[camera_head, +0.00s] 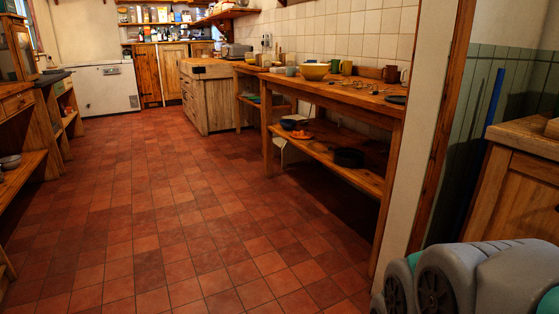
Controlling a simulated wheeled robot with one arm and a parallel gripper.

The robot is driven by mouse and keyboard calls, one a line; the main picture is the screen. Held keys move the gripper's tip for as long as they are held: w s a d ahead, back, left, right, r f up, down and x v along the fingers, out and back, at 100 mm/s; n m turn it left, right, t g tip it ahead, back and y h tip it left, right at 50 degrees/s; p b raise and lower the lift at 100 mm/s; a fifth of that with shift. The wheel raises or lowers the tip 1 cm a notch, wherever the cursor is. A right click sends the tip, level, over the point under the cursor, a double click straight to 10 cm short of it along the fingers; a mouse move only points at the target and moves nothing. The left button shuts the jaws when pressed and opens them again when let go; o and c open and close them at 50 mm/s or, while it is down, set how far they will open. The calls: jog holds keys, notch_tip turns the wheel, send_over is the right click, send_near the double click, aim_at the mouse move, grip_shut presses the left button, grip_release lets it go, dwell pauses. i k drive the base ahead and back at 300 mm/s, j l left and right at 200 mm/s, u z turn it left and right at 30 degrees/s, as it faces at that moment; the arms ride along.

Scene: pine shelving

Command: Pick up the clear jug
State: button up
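I cannot make out a clear jug for certain. A small pale vessel (404,77) stands at the far right end of the long wooden table (340,89), but it is too small to tell what it is. My gripper is not in view. Grey and teal rounded parts at the bottom right look like my own arm.
A yellow bowl (315,71) and several mugs stand on the table, with a dark pan (349,157) on its lower shelf. A wall edge (424,120) separates it from a wooden cabinet (517,190) at right. The tiled floor (170,220) is clear.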

aim_at(291, 65)
jog(key=i, duration=2.3)
